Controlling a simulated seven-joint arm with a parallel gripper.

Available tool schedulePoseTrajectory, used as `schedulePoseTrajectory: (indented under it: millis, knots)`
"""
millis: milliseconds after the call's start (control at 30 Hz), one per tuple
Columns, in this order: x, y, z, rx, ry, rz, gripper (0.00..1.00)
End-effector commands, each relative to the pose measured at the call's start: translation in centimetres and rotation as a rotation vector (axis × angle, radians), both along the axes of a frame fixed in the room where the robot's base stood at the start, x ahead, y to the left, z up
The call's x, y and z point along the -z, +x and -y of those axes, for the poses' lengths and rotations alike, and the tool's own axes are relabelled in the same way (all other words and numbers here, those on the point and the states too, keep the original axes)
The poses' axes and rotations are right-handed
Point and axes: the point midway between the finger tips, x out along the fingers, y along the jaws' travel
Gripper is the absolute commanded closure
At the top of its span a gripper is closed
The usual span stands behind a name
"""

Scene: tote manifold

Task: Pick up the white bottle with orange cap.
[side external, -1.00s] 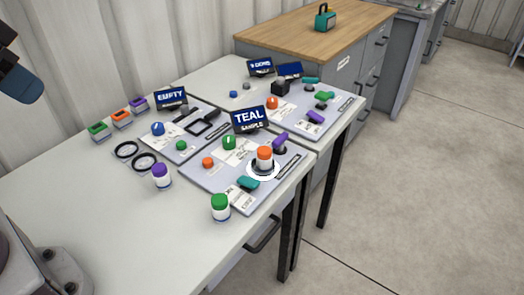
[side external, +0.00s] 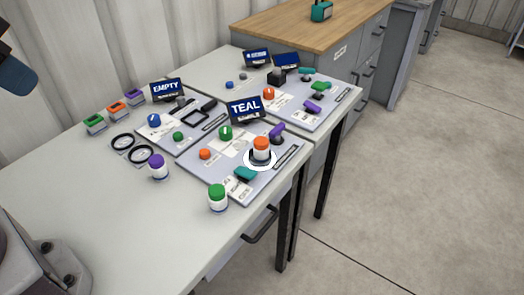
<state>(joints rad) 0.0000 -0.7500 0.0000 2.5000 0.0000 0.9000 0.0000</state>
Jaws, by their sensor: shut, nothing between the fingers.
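The white bottle with orange cap (side external: 261,150) stands upright in a white ring holder (side external: 248,160) on the front grey panel (side external: 200,171), beside the TEAL sign (side external: 245,110). My gripper is not in this view.
A white bottle with green cap (side external: 217,199) and one with purple cap (side external: 158,167) stand on the white table (side external: 110,225). A purple lever (side external: 277,131) and a teal handle (side external: 245,174) sit close to the orange-capped bottle. The table's front left is clear.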

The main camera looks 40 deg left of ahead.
Motion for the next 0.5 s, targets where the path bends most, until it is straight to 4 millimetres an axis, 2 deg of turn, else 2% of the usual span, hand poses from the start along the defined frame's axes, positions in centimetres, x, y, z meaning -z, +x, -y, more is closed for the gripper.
schedulePoseTrajectory:
  millis: [67, 100, 400, 500]
  knots:
    - [0.00, 0.00, 0.00, 0.000, 0.000, 0.000, 1.00]
    - [0.00, 0.00, 0.00, 0.000, 0.000, 0.000, 0.95]
    - [0.00, 0.00, 0.00, 0.000, 0.000, 0.000, 0.29]
    - [0.00, 0.00, 0.00, 0.000, 0.000, 0.000, 0.29]
